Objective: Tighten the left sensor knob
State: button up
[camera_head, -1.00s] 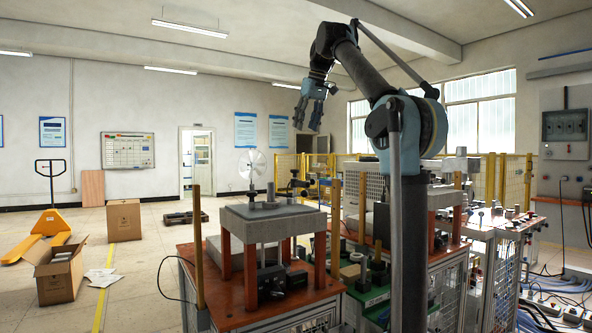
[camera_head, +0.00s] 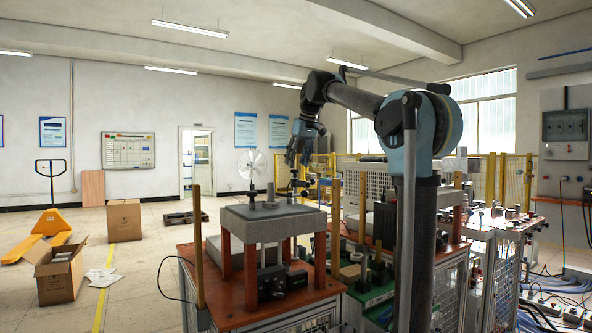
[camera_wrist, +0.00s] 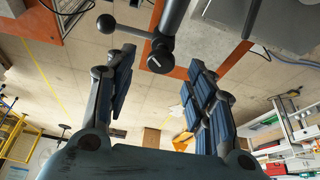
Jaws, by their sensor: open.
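A dark knob with a ball-ended lever (camera_wrist: 160,57) shows at the top of the wrist view, beside a grey post (camera_wrist: 174,15). Whether the knob is the left sensor knob I cannot tell. The knob appears between the fingertips in the picture; no contact is visible, and the depth is unclear.
Wire-mesh equipment (camera_head: 362,187) stands to the right. Cardboard boxes (camera_head: 58,273) and a yellow pallet jack (camera_head: 48,228) are at left.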

aim_at(295, 173)
jog(key=shift+x, duration=1.4)
jog(key=c, duration=1.1)
jog(key=shift+o, duration=0.2)
jog(key=shift+m, duration=0.3)
jog(key=m+h, duration=0.1)
jog(key=m, duration=0.1)
jog(key=m+t+h, duration=0.1)
jog(key=m, duration=0.1)
jog(key=shift+a+m, duration=0.2)
jog(key=shift+m, duration=0.1)
jog(key=shift+a+m+h, duration=0.15)
jog(key=shift+m+h, duration=0.65)
jog(key=shift+m, duration=1.4)
